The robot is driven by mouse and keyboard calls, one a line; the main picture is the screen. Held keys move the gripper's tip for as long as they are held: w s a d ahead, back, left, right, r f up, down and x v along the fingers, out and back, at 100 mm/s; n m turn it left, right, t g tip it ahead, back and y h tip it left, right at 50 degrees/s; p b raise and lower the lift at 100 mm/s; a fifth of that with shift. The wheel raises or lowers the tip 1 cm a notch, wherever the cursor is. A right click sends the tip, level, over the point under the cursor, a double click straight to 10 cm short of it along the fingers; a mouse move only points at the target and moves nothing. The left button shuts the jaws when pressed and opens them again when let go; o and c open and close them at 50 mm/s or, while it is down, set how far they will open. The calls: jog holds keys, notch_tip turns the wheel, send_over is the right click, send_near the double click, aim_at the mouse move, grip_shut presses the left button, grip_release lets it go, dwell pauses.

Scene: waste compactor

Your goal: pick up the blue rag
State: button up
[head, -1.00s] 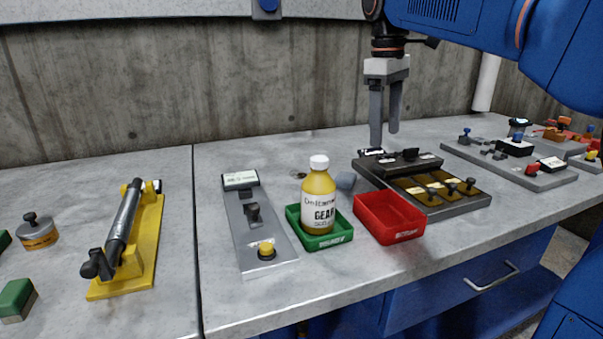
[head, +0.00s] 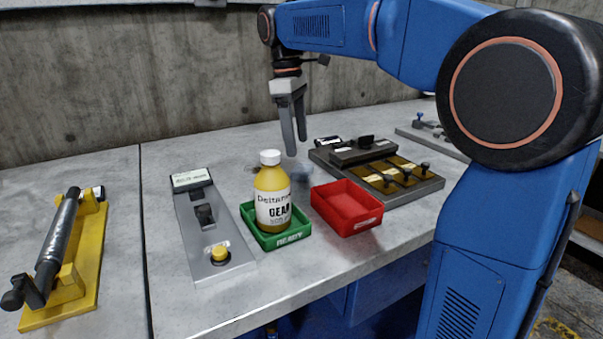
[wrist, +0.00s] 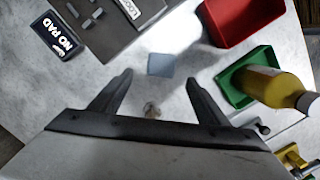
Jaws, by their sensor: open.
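The blue rag (wrist: 161,65) is a small grey-blue square lying on the bench in the wrist view, just beyond and between my fingertips. My gripper (head: 297,148) is above the bench behind the bottle, pointing down. In the wrist view my gripper (wrist: 159,78) has its fingers spread wide with nothing between them, and it is not touching the rag.
A green tray (head: 288,240) holding a yellow bottle (head: 272,195) and a red tray (head: 347,212) stand close to the rag. A dark fixture (head: 415,188) sits to the right. A grey plate (head: 215,250) and yellow fixture (head: 80,290) are left.

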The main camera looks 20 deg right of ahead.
aim_at(302, 167)
jog(key=shift+s+d+f, duration=0.15)
jog(key=shift+f, duration=1.1)
jog(key=shift+s+d+f, duration=0.15)
jog(key=shift+s+f, duration=0.05)
jog(key=shift+f, duration=1.05)
jog(key=shift+s+d+f, duration=0.15)
jog(key=shift+f, duration=1.1)
jog(key=c, duration=1.2)
jog(key=shift+r, duration=0.1)
notch_tip(302, 167, up, 10)
jog(key=shift+f, duration=0.1)
